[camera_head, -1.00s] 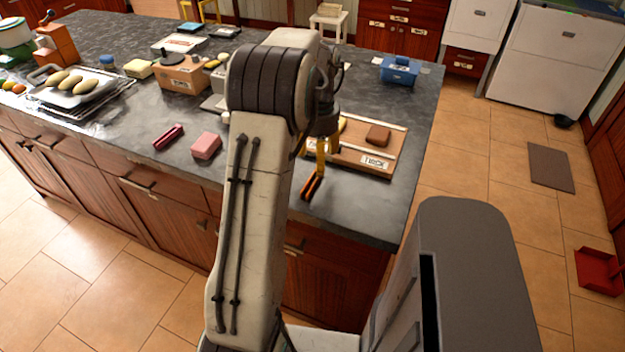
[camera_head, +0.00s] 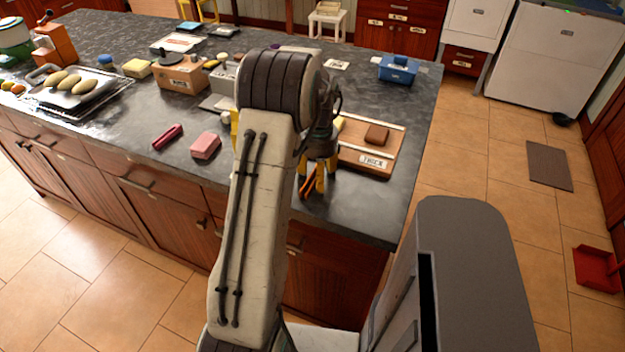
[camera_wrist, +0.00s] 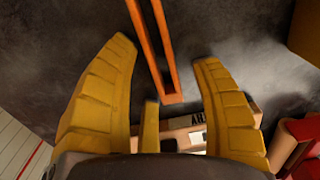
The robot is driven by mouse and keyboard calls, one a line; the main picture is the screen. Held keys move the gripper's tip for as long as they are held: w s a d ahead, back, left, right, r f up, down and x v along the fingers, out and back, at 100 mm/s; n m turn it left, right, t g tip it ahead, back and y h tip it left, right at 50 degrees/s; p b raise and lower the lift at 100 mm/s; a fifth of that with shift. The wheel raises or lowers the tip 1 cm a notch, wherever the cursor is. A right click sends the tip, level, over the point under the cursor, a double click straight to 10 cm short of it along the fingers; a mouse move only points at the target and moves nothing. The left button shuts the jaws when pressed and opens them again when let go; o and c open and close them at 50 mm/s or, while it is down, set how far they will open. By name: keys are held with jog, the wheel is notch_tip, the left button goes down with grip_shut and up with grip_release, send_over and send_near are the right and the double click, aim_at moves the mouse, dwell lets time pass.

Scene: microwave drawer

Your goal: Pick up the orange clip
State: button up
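The orange clip (camera_head: 308,187) lies on the dark stone counter near its front edge, partly hidden by my gripper in the head view. In the wrist view the clip (camera_wrist: 172,98) is a narrow orange U shape with its closed end towards my palm. My gripper (camera_head: 318,168) points down over it. In the wrist view the yellow fingers of my gripper (camera_wrist: 165,50) are spread apart, one on each side of the clip, with gaps on both sides. I cannot tell the exact height above the counter.
A wooden board (camera_head: 368,168) with a label and a brown block (camera_head: 376,134) lies just right of my gripper. A pink block (camera_head: 205,146) and a dark pink object (camera_head: 167,137) lie to the left. A blue box (camera_head: 398,70) stands farther back. Bare counter separates them.

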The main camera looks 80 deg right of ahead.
jog(key=c, duration=0.8)
jog(key=shift+o, duration=0.2)
jog(key=shift+r, duration=0.15)
